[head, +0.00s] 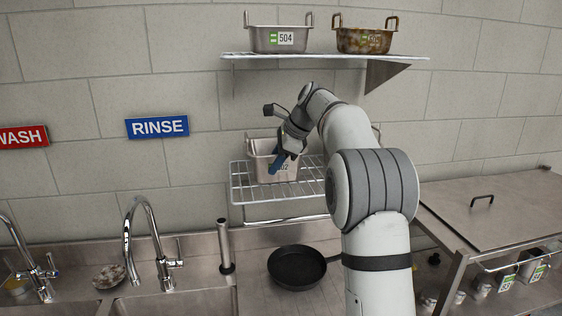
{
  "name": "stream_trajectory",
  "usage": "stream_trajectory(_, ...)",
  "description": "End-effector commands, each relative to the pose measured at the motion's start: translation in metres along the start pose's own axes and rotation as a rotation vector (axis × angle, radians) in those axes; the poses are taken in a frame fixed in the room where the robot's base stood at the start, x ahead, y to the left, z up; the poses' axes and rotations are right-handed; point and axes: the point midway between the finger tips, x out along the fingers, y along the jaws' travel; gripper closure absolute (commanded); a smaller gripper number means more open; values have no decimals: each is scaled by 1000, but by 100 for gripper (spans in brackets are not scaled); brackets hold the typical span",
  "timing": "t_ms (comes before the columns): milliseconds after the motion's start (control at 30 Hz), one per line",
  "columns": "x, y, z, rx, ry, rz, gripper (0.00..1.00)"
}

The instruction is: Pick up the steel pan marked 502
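A steel pan (259,165) stands upright on the lower wire shelf. The arm hides the pan's right part. Whether the fingers touch or grip the pan cannot be made out, nor whether they are open or shut.
The lower wire shelf (245,196) is partly behind my arm. The upper shelf (320,56) holds a steel pan marked 504 (262,40) and a brown-stained pan (365,42). Below are a black skillet (297,267), sink taps (130,240) and a steel counter (490,205) at right.

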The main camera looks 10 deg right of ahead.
Motion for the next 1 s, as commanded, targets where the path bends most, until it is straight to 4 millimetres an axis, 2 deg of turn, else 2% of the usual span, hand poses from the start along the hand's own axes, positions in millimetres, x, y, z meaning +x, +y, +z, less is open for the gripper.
stream_trajectory(67, 0, 0, 0, 0, 0, 0, 70)
stream_trajectory(433, 0, 0, 0, 0, 0, 0, 100)
stream_trajectory(1000, -2, -1, 0, 1, 0, -1, 100)
